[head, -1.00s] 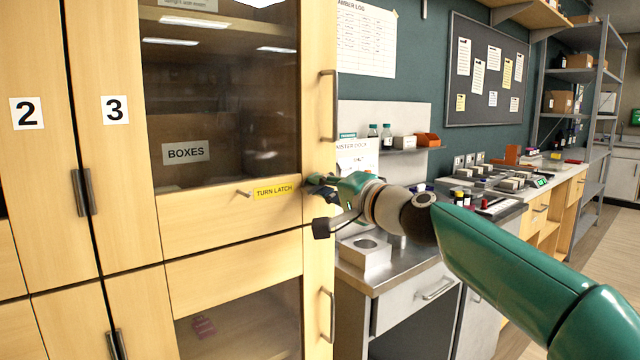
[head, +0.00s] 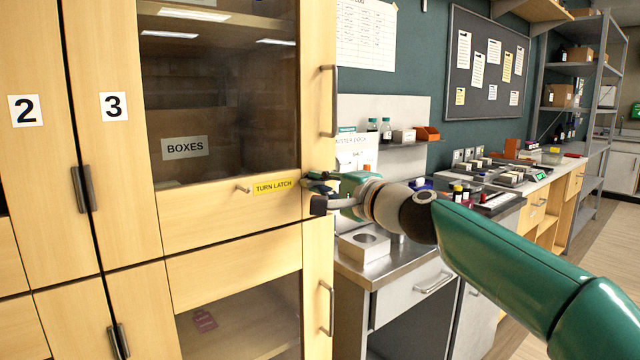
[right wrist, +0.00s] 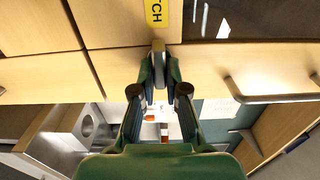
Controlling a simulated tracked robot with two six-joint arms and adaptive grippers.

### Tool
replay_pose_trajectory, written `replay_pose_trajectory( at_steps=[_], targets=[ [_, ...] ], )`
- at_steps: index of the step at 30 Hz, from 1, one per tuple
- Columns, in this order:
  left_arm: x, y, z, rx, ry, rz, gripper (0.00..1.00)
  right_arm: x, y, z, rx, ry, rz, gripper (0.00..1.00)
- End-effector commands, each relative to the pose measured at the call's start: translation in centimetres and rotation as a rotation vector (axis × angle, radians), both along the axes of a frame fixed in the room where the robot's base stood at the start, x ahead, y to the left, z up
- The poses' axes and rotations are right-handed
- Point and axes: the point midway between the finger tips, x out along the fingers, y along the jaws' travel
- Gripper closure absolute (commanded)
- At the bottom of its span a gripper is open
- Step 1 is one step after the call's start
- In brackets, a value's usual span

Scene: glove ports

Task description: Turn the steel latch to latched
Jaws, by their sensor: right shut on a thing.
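The steel latch (right wrist: 158,48) is a short grey bar on the pale wood front of the cabinet, beside the yellow TURN LATCH label (head: 273,186). In the right wrist view it lies between the fingertips of my right gripper (right wrist: 159,72), which is shut on it. In the head view my right gripper (head: 319,186) is at the cabinet's right edge, just right of the label, and it hides the latch there. My left gripper is not in view.
A small steel peg (head: 243,189) sticks out left of the label. Door handles (head: 329,100) stand above and below my gripper on the cabinet's right side.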

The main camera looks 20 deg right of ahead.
Motion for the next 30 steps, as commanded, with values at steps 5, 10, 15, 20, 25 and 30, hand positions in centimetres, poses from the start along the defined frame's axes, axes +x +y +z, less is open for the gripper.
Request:
replay_pose_trajectory(
  at_steps=[5, 10, 15, 20, 25, 30],
  targets=[
    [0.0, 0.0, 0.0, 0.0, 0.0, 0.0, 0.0, 0.1, -0.1, -0.4, 0.002, 0.007, -0.002, 0.76],
    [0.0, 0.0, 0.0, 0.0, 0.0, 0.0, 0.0, 0.1, 0.0, -0.3, 0.001, 0.004, -0.001, 0.62],
    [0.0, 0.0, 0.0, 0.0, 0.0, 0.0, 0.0, 0.1, 0.0, -0.2, 0.0, 0.002, 0.0, 0.62],
    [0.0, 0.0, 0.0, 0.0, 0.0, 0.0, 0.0, -0.5, -0.2, 0.0, 0.002, 0.001, -0.001, 0.62],
    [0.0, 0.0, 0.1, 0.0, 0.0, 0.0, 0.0, -2.5, -1.0, 0.0, 0.002, 0.002, -0.002, 0.62],
    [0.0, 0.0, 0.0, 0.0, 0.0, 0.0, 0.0, -5.8, -2.2, -0.1, 0.002, 0.002, -0.002, 0.62]
  ],
)
